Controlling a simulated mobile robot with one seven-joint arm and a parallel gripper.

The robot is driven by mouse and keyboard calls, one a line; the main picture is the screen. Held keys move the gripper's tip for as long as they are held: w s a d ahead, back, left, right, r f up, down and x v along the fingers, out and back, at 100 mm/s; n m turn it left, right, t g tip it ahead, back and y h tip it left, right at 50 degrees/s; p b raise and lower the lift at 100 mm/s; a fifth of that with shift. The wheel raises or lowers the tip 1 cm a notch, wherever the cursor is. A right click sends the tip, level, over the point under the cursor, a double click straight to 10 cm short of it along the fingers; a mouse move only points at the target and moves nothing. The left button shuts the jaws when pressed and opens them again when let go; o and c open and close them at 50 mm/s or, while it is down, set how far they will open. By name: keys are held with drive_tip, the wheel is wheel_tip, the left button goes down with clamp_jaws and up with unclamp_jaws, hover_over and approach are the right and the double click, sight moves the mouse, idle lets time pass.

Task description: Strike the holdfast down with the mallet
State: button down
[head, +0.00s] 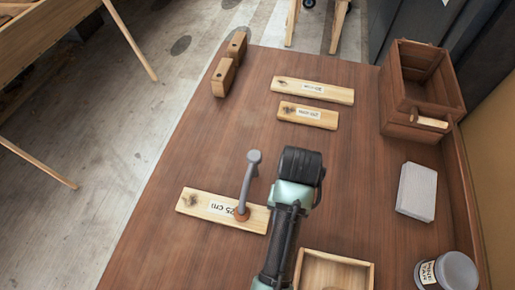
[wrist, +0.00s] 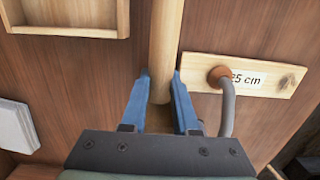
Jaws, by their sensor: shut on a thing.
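The holdfast (head: 249,180) is a grey bent rod with an orange end resting on a pale plank (head: 195,202) marked 25 cm. In the wrist view its grey rod (wrist: 228,105) runs down from the orange end, just right of my gripper (wrist: 162,82). My gripper's blue fingers are shut on a pale round wooden handle (wrist: 165,40), taken to be the mallet's. The handle passes between the fingers, left of the plank. The mallet's head is not visible in either view. In the head view my arm hides the gripper and handle, right of the holdfast.
Two pale planks (head: 322,92) (head: 307,114) and dark wooden blocks (head: 229,66) lie farther back. A wooden box (head: 397,80) stands at back right. A grey block (head: 417,190), jar (head: 450,272) and open tray (head: 363,277) are on the right and near side.

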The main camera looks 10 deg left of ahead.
wheel_tip(320, 180, up, 5)
drive_tip(key=p, duration=0.6)
drive_tip(key=shift+r, duration=0.2)
drive_tip(key=shift+f, duration=0.15)
wheel_tip(320, 180, down, 5)
drive_tip(key=b, duration=0.6)
drive_tip(key=shift+f, duration=0.1)
